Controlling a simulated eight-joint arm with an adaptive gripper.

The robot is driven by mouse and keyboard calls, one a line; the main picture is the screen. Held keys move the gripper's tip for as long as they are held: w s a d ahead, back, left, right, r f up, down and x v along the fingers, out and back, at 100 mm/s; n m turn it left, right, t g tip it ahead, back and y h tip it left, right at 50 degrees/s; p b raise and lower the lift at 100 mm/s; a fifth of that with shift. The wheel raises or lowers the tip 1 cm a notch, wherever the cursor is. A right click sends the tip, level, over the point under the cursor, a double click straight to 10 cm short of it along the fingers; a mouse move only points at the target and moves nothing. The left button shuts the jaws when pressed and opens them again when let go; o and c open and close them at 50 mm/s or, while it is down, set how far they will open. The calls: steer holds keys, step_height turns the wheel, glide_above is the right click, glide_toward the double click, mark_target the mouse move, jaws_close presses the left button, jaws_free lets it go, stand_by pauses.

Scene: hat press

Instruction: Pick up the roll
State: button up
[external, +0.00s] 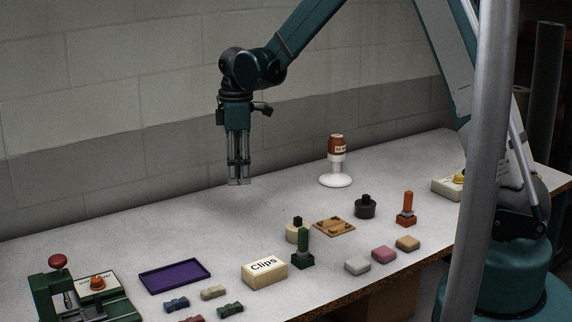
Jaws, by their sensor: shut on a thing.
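My gripper (239,183) hangs high over the back of the table, pointing straight down. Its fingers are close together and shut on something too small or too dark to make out. I cannot tell whether that is the roll. On the table, a cream round piece (292,236) with a dark knob stands behind the green stamp, partly hidden by it. A dark round piece (366,211) with a black knob stands farther right. Either could be a roll; the picture does not settle it. Both are well apart from my gripper.
The back left is clear.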

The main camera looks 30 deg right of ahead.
steer(key=shift+r, duration=0.4)
steer(key=shift+s, duration=0.1)
stand_by(0.3)
